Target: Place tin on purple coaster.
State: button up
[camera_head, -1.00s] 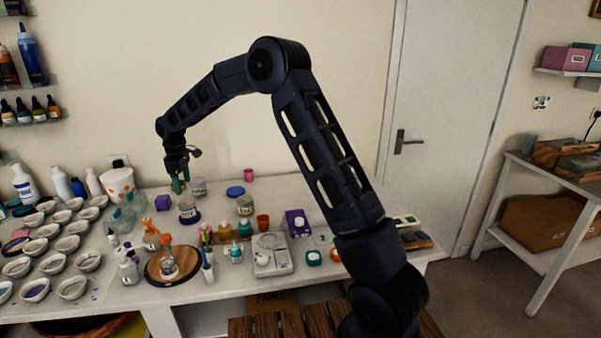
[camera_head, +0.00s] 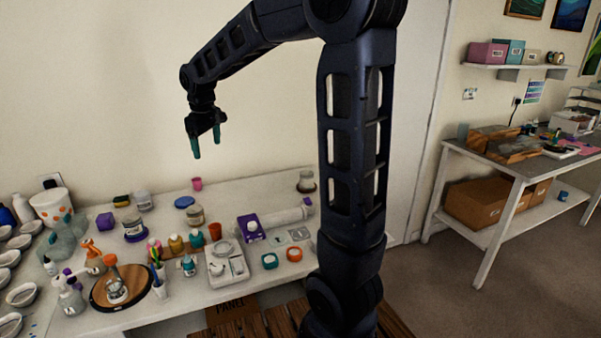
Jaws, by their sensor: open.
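A pale tin with a label (camera_head: 132,222) stands upright on the purple coaster (camera_head: 137,239) toward the left of the white worktable. Only the coaster's front edge shows below the tin. My gripper (camera_head: 207,145) is raised well above the table, apart from the tin and up to its right in the picture. Its two greenish fingers point down, spread apart, with nothing between them. A similar tin (camera_head: 143,202) stands behind, and another labelled tin (camera_head: 195,215) stands to the right.
A blue disc (camera_head: 184,202), a purple cube (camera_head: 105,220), a yellow-green block (camera_head: 121,201) and an orange cup (camera_head: 215,231) surround the tins. A round wooden board (camera_head: 103,293) with a bottle is in front. The air around my gripper is clear.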

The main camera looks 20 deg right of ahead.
jog(key=s+d+r+m+t, duration=0.15)
jog(key=s+d+m, duration=0.25)
jog(key=s+d, duration=0.9)
jog(key=s+d+f+m, duration=0.3)
jog(key=s+d, duration=0.4)
jog(key=s, duration=0.6)
jog(key=shift+d+f+m+t, duration=0.25)
jog(key=shift+m+t, duration=0.2)
jog(key=shift+m, duration=0.45)
